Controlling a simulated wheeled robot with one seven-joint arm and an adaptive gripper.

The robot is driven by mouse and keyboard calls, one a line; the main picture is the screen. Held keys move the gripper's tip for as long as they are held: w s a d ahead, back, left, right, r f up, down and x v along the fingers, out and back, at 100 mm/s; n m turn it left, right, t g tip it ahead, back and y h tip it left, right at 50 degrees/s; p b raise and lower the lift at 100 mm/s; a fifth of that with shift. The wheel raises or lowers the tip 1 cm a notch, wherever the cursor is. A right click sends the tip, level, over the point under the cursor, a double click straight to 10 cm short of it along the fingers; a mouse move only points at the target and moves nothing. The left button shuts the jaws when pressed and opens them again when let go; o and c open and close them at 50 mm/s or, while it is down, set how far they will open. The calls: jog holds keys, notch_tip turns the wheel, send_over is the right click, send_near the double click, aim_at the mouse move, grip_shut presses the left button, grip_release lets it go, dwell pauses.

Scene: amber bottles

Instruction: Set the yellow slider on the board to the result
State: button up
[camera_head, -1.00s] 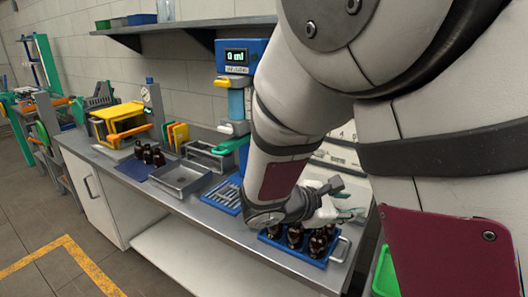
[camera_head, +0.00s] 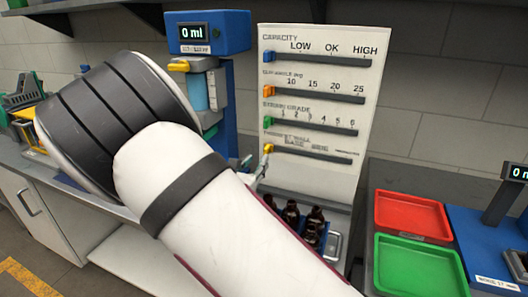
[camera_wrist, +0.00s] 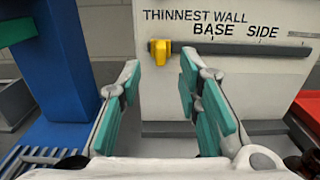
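The white board (camera_head: 350,180) stands upright with four labelled slider rows. The yellow slider (camera_head: 268,148) sits at the left end of the bottom row, labelled THINNEST WALL; it also shows in the wrist view (camera_wrist: 160,52), left of the BASE mark. My gripper (camera_wrist: 158,70) is open and empty, its teal-padded fingers pointing at the board. In the wrist view the yellow slider appears between the fingertips, with no contact visible. In the head view my gripper (camera_head: 258,172) is small, near the board's lower left, partly hidden by my arm.
Blue, orange and green sliders sit at the left ends of the upper rows. A blue dispenser (camera_head: 208,32) reading 0 ml stands left of the board. Dark bottles (camera_head: 291,212) stand in a blue tray below. Red (camera_head: 445,237) and green trays (camera_head: 462,288) lie right.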

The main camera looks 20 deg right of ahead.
aim_at(265, 151)
jog(key=x, duration=0.7)
jog(key=shift+w+d, duration=0.1)
jog(key=shift+d, duration=0.05)
grip_shut()
